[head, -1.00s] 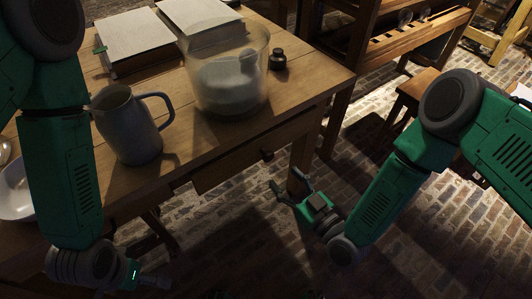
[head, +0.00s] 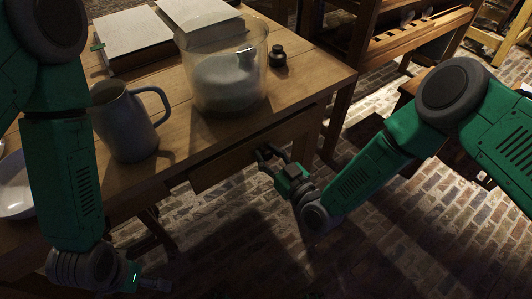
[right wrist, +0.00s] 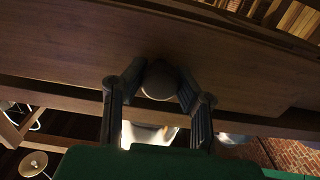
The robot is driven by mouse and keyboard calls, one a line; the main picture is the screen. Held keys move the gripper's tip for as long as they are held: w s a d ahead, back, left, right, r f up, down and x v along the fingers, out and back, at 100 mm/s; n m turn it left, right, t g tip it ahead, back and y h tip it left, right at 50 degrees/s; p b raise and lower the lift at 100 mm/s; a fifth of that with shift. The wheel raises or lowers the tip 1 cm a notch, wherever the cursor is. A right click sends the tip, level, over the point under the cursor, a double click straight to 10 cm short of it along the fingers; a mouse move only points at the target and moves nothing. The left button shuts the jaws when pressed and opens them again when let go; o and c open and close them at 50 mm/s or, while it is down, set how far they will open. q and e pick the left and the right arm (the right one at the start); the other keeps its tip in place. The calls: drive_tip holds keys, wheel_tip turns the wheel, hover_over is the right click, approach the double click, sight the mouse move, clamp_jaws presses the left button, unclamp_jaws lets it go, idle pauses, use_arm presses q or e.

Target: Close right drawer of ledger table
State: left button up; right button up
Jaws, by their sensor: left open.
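The ledger table (head: 175,115) has a wooden drawer front (head: 225,168) below its top, on the side facing me. How far the drawer stands out is hard to tell. The drawer's round dark knob (right wrist: 160,80) shows in the right wrist view between my fingers. My right gripper (head: 265,153) is at the drawer front, its fingers on either side of the knob. In the right wrist view the right gripper (right wrist: 161,82) has both fingertips against the knob's sides. My left gripper (head: 158,285) is low at the bottom left, open and away from the table's drawer.
On the tabletop stand a glass jar (head: 225,75) with pale contents, a grey mug (head: 128,125), a small dark bottle (head: 277,56) and books (head: 130,40). A white bowl (head: 14,188) is at the left. Brick floor (head: 390,230) lies open below the right arm.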

sight(258, 144)
drive_tip(key=shift+d, duration=0.25)
clamp_jaws()
drive_tip(key=b+x, duration=0.2)
drive_tip(key=x, duration=0.2)
drive_tip(key=shift+w+a+f, duration=0.1)
drive_tip(key=shift+a, duration=0.2)
drive_tip(key=o, duration=1)
unclamp_jaws()
